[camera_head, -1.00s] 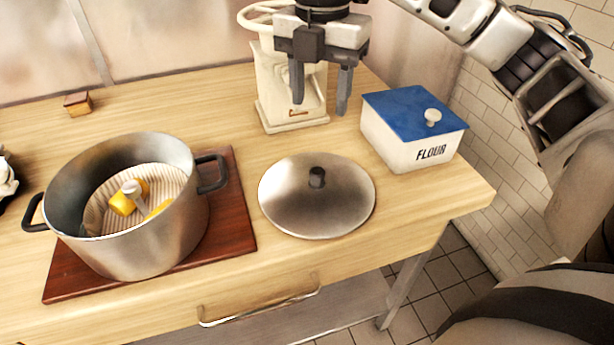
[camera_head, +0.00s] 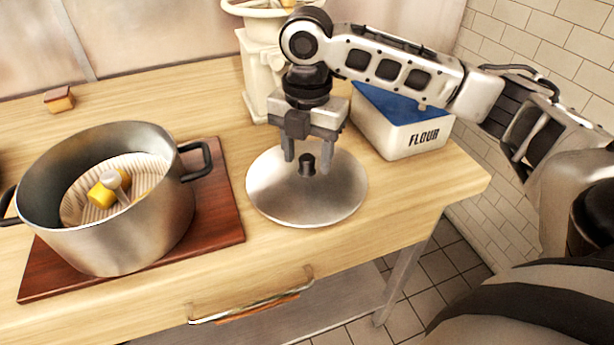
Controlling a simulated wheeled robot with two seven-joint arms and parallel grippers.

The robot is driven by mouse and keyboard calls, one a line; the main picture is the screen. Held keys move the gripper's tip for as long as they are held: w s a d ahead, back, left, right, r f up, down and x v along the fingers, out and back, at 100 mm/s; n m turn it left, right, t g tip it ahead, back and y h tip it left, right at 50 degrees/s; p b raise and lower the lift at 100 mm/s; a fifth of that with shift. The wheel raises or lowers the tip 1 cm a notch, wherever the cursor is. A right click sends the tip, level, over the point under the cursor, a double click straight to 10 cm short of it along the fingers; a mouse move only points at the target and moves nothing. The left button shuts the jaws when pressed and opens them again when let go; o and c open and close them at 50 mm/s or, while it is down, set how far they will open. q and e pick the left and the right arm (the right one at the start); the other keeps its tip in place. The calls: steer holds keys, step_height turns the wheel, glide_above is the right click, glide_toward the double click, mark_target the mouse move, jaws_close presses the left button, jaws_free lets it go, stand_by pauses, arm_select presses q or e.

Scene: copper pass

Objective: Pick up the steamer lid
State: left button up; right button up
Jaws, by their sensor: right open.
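The steamer lid (camera_head: 285,203) is a round, shiny steel lid with a short dark knob (camera_head: 307,163). It lies flat on the wooden table, right of the pot. My right gripper (camera_head: 307,168) points down over the lid, its two fingers apart on either side of the knob. I cannot tell whether the fingertips touch the lid. My left gripper is not in view.
A steel pot (camera_head: 120,230) with a ribbed insert and yellow pieces stands on a dark red board (camera_head: 222,222) at left. A white flour box (camera_head: 400,140) with a blue lid and a cream appliance (camera_head: 260,95) stand behind the lid. The table's front edge is near.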

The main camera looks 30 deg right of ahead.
steer(key=shift+f, duration=0.45)
steer(key=shift+c, duration=0.3)
jaws_close()
steer(key=shift+r, duration=0.1)
